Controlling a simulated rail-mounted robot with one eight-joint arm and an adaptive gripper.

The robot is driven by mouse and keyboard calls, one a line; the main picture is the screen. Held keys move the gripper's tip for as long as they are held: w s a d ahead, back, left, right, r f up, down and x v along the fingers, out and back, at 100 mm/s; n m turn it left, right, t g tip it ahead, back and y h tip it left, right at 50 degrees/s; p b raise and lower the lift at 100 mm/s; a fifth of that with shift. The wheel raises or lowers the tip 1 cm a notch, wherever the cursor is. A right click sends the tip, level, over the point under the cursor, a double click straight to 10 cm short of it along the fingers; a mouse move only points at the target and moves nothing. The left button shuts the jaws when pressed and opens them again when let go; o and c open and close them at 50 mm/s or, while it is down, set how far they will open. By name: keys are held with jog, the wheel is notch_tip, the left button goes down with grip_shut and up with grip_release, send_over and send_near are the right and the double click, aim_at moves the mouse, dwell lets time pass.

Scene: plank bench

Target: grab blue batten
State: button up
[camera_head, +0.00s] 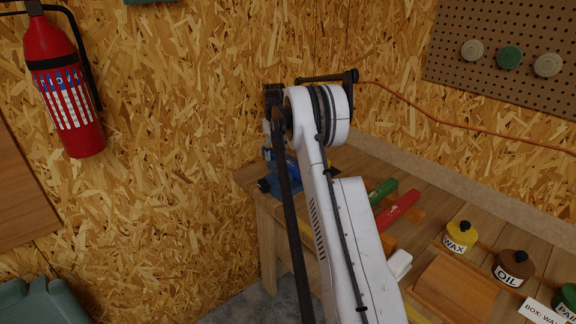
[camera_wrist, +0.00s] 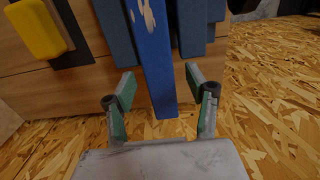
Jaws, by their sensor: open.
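The blue batten (camera_wrist: 158,62), with chipped bare patches near its top, shows in the wrist view. My gripper (camera_wrist: 160,82) is open, with one green-edged finger on each side of the batten's lower end. I see gaps between fingers and batten; whether they are level in depth I cannot tell. Darker blue blocks (camera_wrist: 116,35) flank the batten, apparently parts of a vise. In the head view a blue vise-like tool (camera_head: 268,185) stands at the bench's left end. My arm hides most of the gripper there.
A green batten (camera_head: 382,191) and a red batten (camera_head: 398,207) lie on the bench right of my arm. A wax tin (camera_head: 460,238), an oil tin (camera_head: 513,268) and a wooden tray (camera_head: 437,283) stand nearer. A chipboard wall (camera_head: 190,120) rises behind. A yellow part (camera_wrist: 36,28) is left of the vise.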

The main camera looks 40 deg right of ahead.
jog(key=shift+f, duration=0.75)
jog(key=shift+c, duration=0.4)
grip_shut()
